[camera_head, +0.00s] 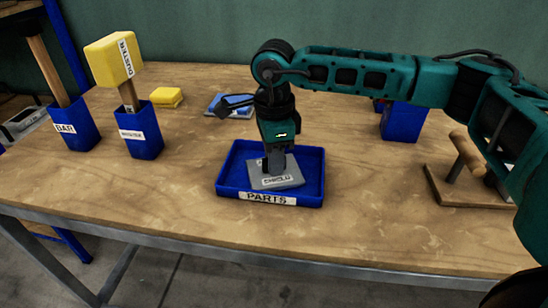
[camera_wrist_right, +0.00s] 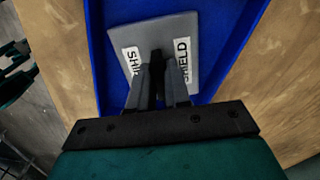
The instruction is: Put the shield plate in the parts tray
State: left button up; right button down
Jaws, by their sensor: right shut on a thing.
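The grey shield plate (camera_head: 290,181), with white labels, is within the walls of the blue parts tray (camera_head: 228,192). The tray has a "PARTS" label on its front wall. My right gripper (camera_head: 274,168) reaches down into the tray and is shut on the plate. In the right wrist view the plate (camera_wrist_right: 170,35) shows between and beyond the fingers (camera_wrist_right: 162,80), with the blue tray (camera_wrist_right: 98,50) around it. I cannot tell whether the plate touches the tray floor.
A yellow block (camera_head: 166,97) and a blue item (camera_head: 240,104) lie behind. At the right are a blue bin (camera_head: 403,122) and a wooden fixture (camera_head: 465,185).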

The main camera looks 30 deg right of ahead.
pick_arm(q)
jog(key=shift+f, duration=0.1)
pick_arm(e)
jog(key=c, duration=1.2)
grip_release()
jog(key=shift+f, duration=0.1)
pick_arm(q)
jog(key=shift+s+f, duration=0.2)
pick_arm(e)
jog(key=shift+o, duration=0.6)
jog(key=shift+r, duration=0.35)
pick_arm(q)
jog(key=shift+s+a+r+p, duration=0.1)
jog(key=shift+a+r+p, duration=0.2)
jog(key=shift+p, duration=0.35)
pick_arm(e)
notch_tip(320, 180, up, 12)
jog(key=shift+f, duration=0.15)
